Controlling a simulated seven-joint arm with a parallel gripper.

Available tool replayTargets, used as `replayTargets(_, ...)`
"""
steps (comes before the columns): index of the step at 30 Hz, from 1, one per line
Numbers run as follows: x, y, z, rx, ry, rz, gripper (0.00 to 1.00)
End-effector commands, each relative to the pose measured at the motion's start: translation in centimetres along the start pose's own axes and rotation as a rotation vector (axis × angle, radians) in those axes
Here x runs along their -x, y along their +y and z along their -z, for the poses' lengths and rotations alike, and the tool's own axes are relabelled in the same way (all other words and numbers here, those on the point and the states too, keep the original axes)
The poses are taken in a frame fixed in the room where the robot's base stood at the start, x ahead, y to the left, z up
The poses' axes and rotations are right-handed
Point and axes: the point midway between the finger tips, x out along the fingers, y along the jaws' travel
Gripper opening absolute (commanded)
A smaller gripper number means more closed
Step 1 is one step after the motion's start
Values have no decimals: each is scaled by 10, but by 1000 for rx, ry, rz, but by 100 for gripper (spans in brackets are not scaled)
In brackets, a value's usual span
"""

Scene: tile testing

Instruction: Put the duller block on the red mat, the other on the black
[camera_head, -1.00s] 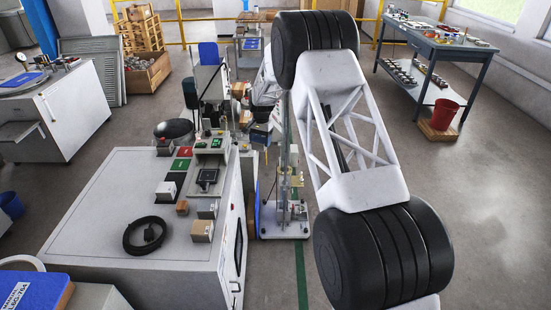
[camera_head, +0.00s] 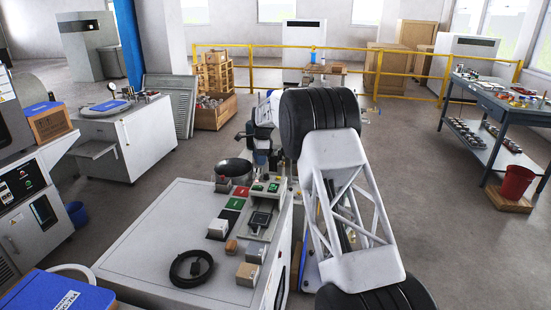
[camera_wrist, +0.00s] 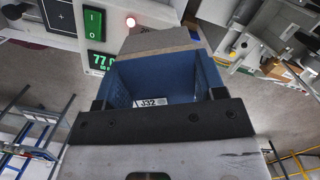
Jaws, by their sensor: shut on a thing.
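My gripper (camera_wrist: 160,100) is shut on a blue box-like thing (camera_wrist: 185,78) with a white J32 label, seen close in the wrist view. A grey-brown surface lies at its far edge; I cannot tell whether it is part of it. In the head view the gripper is small and partly hidden by my arm, beyond the cabinet's right side. A red mat (camera_head: 241,191) lies flat on the cabinet top, with a green mat (camera_head: 235,203) and a black mat (camera_head: 229,214) nearer. A small grey and dark red block (camera_head: 223,185) stands left of the red mat. I cannot compare dullness.
A device with a green display (camera_wrist: 101,61) stands near the gripper. The cabinet's front left is clear.

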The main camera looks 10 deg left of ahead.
Motion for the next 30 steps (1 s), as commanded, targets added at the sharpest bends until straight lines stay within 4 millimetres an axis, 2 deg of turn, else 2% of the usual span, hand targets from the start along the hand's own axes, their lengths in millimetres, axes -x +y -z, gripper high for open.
replayTargets(6,-41,-19,-34,-194,-1,22,22)
replayTargets(15,-82,-34,-63,-389,-4,47,22)
replayTargets(21,-95,-38,-72,-449,-6,54,22)
replayTargets(30,-97,-38,-73,-458,-6,55,22)
